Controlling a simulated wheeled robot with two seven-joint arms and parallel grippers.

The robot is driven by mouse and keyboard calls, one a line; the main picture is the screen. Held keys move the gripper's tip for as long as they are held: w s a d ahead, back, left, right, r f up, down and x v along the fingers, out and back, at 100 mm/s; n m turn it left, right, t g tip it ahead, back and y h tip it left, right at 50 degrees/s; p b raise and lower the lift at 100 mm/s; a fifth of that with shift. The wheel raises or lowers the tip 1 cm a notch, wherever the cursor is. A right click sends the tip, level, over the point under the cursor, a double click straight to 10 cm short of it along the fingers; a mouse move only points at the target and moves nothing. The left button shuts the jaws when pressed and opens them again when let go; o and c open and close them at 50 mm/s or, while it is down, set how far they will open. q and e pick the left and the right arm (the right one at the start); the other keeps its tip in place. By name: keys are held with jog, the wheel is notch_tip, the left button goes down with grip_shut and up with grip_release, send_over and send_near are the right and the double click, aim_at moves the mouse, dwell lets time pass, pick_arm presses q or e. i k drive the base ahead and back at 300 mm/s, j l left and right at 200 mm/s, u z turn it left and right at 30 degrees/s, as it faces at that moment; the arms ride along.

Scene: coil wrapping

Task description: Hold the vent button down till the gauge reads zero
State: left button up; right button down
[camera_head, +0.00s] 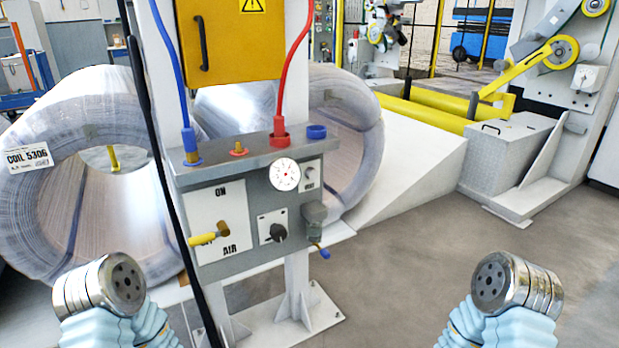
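The round white gauge (285,174) sits on the front of a grey air panel (262,207) on a white post. Its dial has red marks, too small to read. The vent button (310,173) is a small knob on a light plate just right of the gauge, with tiny lettering below. Nothing touches it. My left gripper end (100,285) is a metal cylinder low at the left, below and apart from the panel. My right gripper end (515,284) is a similar cylinder low at the right, also apart. No fingers show on either, so opening cannot be judged.
A yellow lever (208,235) and a black knob (278,232) are on the panel. A blue hose (172,60) and red hose (293,65) plug into its top. Wrapped coils (105,100) stand behind. Floor at right is clear.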

aim_at(311, 173)
jog(key=i+l, duration=0.1)
jog(key=l, duration=0.3)
jog(key=i+l, duration=0.1)
jog(key=l, duration=0.75)
jog(key=i+l, duration=0.15)
jog(key=l, duration=0.3)
jog(key=l+u, duration=0.3)
jog(key=u, duration=1.75)
jog(key=i+l, duration=0.05)
